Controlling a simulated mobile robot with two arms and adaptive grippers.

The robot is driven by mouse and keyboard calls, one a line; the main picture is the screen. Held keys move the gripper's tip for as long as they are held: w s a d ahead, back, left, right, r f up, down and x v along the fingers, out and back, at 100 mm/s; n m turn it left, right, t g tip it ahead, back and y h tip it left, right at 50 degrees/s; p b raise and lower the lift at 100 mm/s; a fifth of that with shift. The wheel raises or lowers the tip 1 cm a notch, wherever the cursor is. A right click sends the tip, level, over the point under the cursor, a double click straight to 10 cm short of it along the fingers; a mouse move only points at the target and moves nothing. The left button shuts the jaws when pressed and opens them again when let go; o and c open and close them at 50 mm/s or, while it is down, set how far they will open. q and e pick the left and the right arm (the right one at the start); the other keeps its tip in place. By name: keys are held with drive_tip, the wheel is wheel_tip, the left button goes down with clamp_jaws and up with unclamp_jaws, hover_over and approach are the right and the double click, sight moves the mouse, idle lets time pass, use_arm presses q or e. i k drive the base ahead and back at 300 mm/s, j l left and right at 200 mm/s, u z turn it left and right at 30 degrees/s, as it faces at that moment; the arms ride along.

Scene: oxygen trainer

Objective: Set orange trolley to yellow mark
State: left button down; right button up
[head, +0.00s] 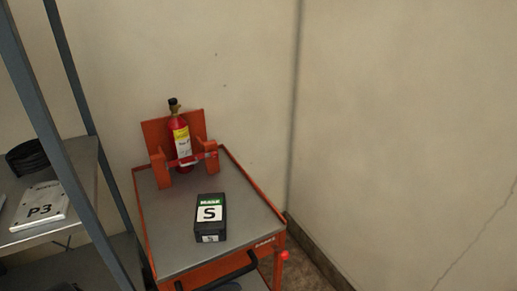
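The orange trolley (165,232) stands in the corner, between a grey shelf unit and the right wall. It has a grey top with orange rims and a dark handle (222,272) at its front. A red cylinder (181,145) with a yellow and white label stands upright in an orange holder (157,170) at the trolley's back. No yellow mark shows in this view. Neither of my grippers is in view.
The walls meet just behind the trolley. A small strip of floor (303,272) shows right of the trolley.

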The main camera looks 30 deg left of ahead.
sight(166, 199)
drive_tip(key=k+j+u, duration=0.15)
drive_tip(key=u, duration=0.95)
